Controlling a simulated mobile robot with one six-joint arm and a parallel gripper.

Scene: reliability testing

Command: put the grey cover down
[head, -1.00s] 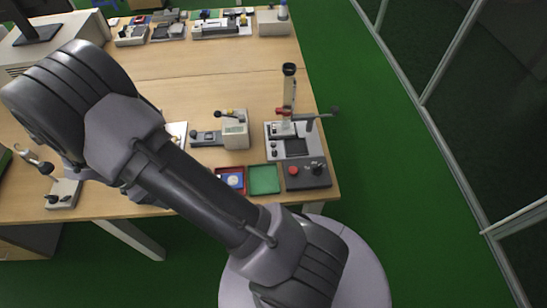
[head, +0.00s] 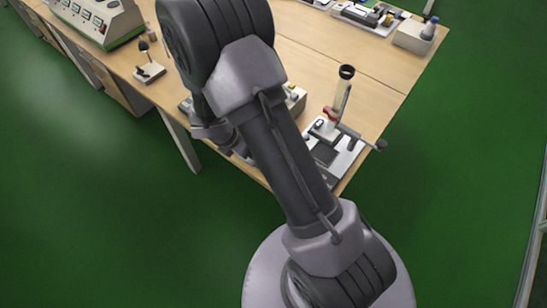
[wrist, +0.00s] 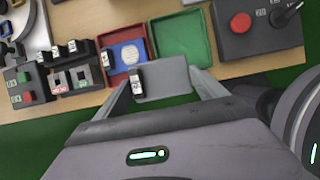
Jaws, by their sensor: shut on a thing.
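In the wrist view, my gripper (wrist: 163,92) is shut on the grey cover (wrist: 168,84), a flat grey plate between its two fingers. A small pale labelled piece (wrist: 137,82) shows at the plate's left side. The cover is in front of the near edges of a red tray (wrist: 112,68) and a green tray (wrist: 202,40), overlapping them in the picture. I cannot tell its height. In the head view, my arm hides the gripper and the cover.
The red tray has a blue insert with a white disc (wrist: 131,54). A dark box with a red button (wrist: 240,22) stands right of the green tray. Switch boxes (wrist: 70,72) stand at left. Green floor lies beyond the table's near edge (wrist: 265,68).

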